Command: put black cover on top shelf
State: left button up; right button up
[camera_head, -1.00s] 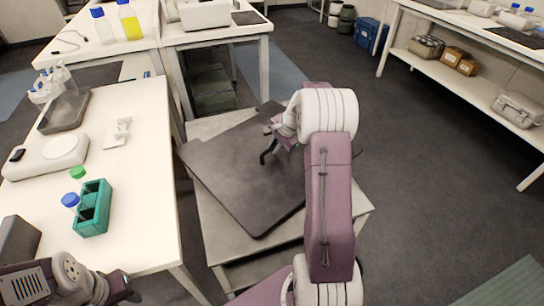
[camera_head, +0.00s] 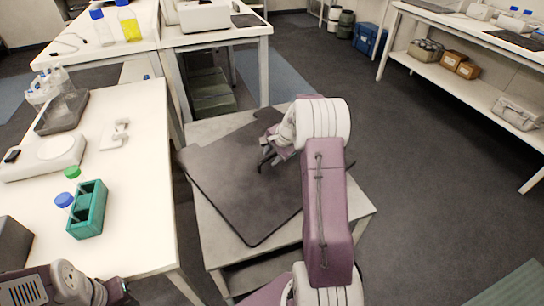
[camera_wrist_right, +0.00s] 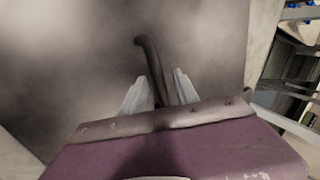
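The black cover (camera_head: 232,185) is a flat dark sheet on the light cart in the middle of the head view. My right gripper (camera_head: 266,160) is above it, near its far right part. In the right wrist view the cover (camera_wrist_right: 75,75) fills the background. There, the two pale fingers (camera_wrist_right: 158,88) close around a dark curved handle (camera_wrist_right: 150,58) that appears to belong to the cover. Whether the cover is lifted off the cart is unclear. My left gripper (camera_head: 118,291) is at the bottom left, and its fingers are too dark and small to judge.
The cart (camera_head: 350,205) has a lower shelf. A white bench (camera_head: 135,185) on the left carries a green rack (camera_head: 88,210), bottles and a dark tray. A two-level bench (camera_head: 440,75) with boxes stands at the far right. The dark floor between is clear.

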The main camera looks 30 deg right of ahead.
jog(key=a+p+v, duration=0.1)
jog(key=p+v, duration=0.3)
jog(key=v, duration=0.8)
jog(key=s+a+f+n+g, duration=0.1)
jog(key=s+a+f+n, duration=0.1)
jog(key=s+a+n, duration=0.3)
jog(key=s+a+f+n+g, duration=0.1)
jog(key=s+a+n, duration=0.4)
jog(key=s+a, duration=0.2)
jog(key=s+a+f+n+g, duration=0.1)
jog(key=s+a+f+n, duration=0.1)
jog(key=s+a+n, duration=0.3)
jog(key=shift+s+a+f+n+g+h, duration=0.15)
jog(key=shift+s+a, duration=0.25)
jog(key=shift+a, duration=0.45)
jog(key=shift+s+a+f+n+g+h, duration=0.15)
jog(key=shift+s+a, duration=0.25)
jog(key=shift+a, duration=0.4)
jog(key=shift+s+f, duration=0.15)
jog(key=shift+s, duration=0.05)
notch_tip(320, 180, up, 22)
jog(key=p, duration=2.1)
jog(key=shift+p, duration=0.4)
